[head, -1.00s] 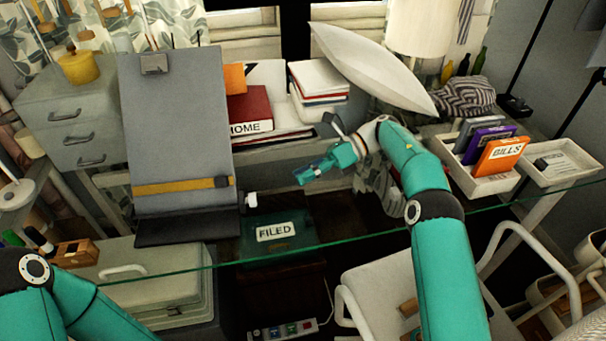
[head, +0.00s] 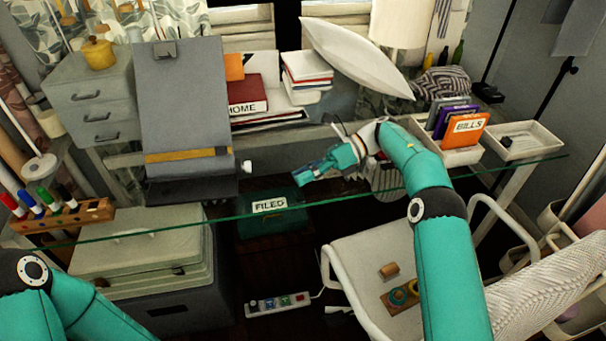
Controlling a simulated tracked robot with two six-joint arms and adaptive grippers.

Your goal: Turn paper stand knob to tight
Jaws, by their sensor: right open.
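The grey paper stand (head: 185,105) stands tilted back on the glass desk, with a clip at its top and a yellow ruler bar (head: 182,155) across its lower part. A small white knob (head: 247,166) sticks out from its right side near the bar's end. My right gripper (head: 301,180) is open and empty to the right of the knob, apart from it, and points left. Of my left arm only links show at the lower left; its gripper is out of view.
A wooden marker holder (head: 62,216) sits at the desk's left. Books (head: 247,96), a white pillow (head: 357,57) and a box of folders (head: 458,155) stand behind and right. A chair (head: 375,262) is below the glass edge. Clear glass lies between knob and gripper.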

